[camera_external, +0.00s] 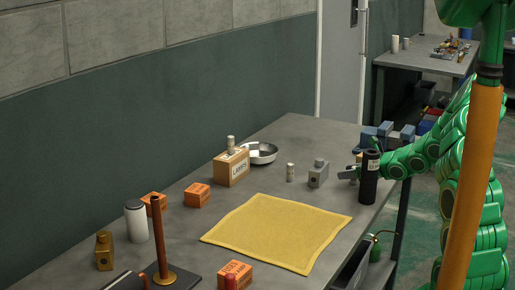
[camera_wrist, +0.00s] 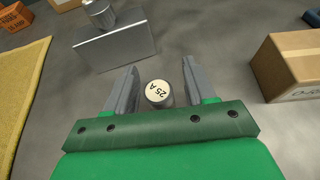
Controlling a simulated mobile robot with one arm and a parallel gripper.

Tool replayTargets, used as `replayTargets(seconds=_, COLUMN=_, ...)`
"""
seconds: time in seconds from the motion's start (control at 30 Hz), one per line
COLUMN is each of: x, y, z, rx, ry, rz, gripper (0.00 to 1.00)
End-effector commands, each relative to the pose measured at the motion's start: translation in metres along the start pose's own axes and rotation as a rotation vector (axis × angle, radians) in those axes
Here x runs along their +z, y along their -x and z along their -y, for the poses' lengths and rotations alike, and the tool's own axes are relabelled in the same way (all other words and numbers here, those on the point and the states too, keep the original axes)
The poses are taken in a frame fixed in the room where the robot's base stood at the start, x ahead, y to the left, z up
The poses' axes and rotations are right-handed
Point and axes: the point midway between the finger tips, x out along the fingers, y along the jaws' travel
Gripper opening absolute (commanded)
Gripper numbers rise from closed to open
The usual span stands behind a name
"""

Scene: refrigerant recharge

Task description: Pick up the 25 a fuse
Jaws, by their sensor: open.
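The 25 A fuse (camera_wrist: 160,93) shows in the wrist view as a short upright cylinder with a cream top marked "25 A". It stands between the two fingers of my gripper (camera_wrist: 158,88). The fingers are apart, with a gap visible on each side of the fuse. In the external view my gripper (camera_external: 347,174) is low over the right side of the table, partly behind a black cylinder (camera_external: 369,182). I cannot make out the 25 A fuse there.
A grey block (camera_wrist: 115,48) with a round top stands just ahead of the fingers. A cardboard box (camera_wrist: 291,66) is close on the right. The yellow mat (camera_external: 276,232) lies to the left. A labelled box (camera_external: 231,170) and silver bowl (camera_external: 262,158) stand farther back.

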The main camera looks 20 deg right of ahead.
Motion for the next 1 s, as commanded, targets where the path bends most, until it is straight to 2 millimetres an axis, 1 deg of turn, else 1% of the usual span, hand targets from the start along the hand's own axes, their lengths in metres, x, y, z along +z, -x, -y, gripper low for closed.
replayTargets(seconds=0.2, x=0.0, y=-0.0003, z=0.0, rx=0.0, ry=-0.001, rz=0.0, gripper=0.54)
replayTargets(seconds=0.27, x=0.0, y=-0.0003, z=0.0, rx=0.0, ry=-0.001, rz=0.0, gripper=0.45)
replayTargets(seconds=0.5, x=-0.0003, y=-0.0002, z=0.0, rx=0.0, ry=-0.001, rz=0.0, gripper=0.09)
replayTargets(seconds=0.57, x=-0.0003, y=-0.0002, z=-0.0001, rx=0.0, ry=-0.001, rz=0.0, gripper=0.0)
replayTargets(seconds=0.83, x=0.0005, y=0.0002, z=-0.0001, rx=0.0, ry=-0.001, rz=0.0, gripper=0.0)
replayTargets(seconds=1.0, x=0.0087, y=0.0035, z=0.0001, rx=0.0, ry=0.0, rz=0.001, gripper=0.0)
